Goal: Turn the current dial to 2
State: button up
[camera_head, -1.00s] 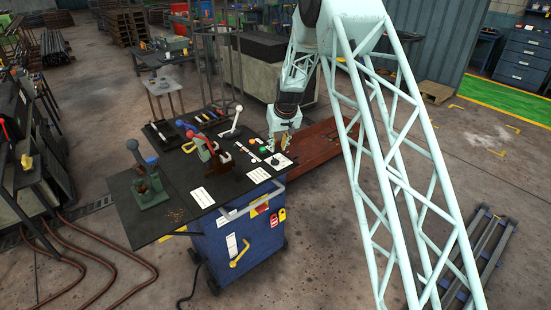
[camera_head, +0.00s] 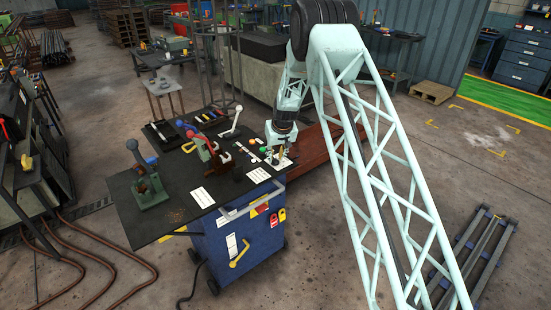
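My gripper (camera_head: 278,158) hangs at the end of my pale green arm, low over the right edge of the dark bench top (camera_head: 160,218). It is close to the small controls there. The current dial is too small to pick out, and my gripper may hide it. A white label card (camera_head: 259,175) lies just left of and below my gripper. Whether the fingers are open, shut or touching a control cannot be told at this size.
A blue wheeled cabinet (camera_head: 235,250) carries the bench top. Red and blue levers (camera_head: 202,143), a white-knobbed lever (camera_head: 235,118) and a green press (camera_head: 150,185) stand left of my gripper. A reddish-brown surface (camera_head: 318,150) lies behind and right.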

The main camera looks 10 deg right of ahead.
jog(key=shift+w+f, duration=0.15)
jog(key=shift+f, duration=0.2)
grip_shut()
jog(key=shift+a+m+h, duration=0.15)
jog(key=shift+m+h, duration=0.25)
jog(key=shift+m, duration=0.6)
jog(key=m+b, duration=0.2)
jog(key=b, duration=0.2)
jog(key=m+h+b, duration=0.1)
jog(key=m+b, duration=0.1)
jog(key=b, duration=0.3)
jog(key=shift+w+a+f+h, duration=0.1)
jog(key=shift+a+f+h, duration=0.05)
jog(key=shift+h, duration=0.15)
jog(key=shift+m+g+h+b, duration=0.45)
jog(key=shift+m+b, duration=1.05)
jog(key=shift+b, duration=0.45)
jog(key=shift+r, duration=0.2)
